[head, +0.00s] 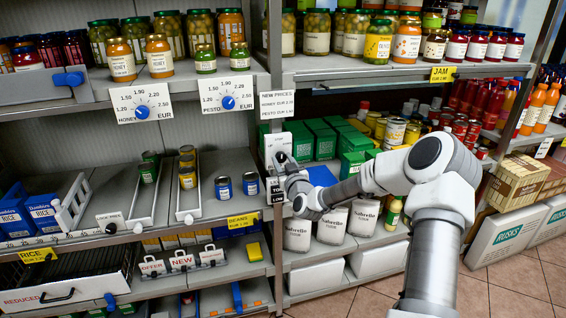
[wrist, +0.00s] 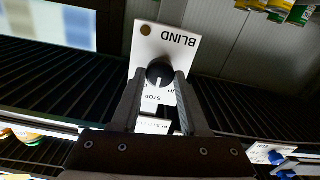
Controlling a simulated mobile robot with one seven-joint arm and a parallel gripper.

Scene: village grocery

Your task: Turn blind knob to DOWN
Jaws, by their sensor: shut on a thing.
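The blind knob (wrist: 160,70) is a small black round knob on a white plate marked BLIND (wrist: 176,46), which appears upside down in the wrist view. A pale line on the knob points toward the word STOP. Part of UP shows at the right; the DOWN word cannot be seen, and the left finger covers part of the plate. My gripper (wrist: 159,82) is shut on the knob, one finger on each side. In the head view my gripper (head: 284,168) is at the shelf post, against the white plate (head: 277,146), and hides the knob.
Price dials for honey (head: 142,103) and pesto (head: 227,95) hang left of the post. Green boxes (head: 318,138) and flour bags (head: 332,226) stand close to the right of my gripper. Jars fill the shelf above. The tiled floor (head: 500,280) is clear at lower right.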

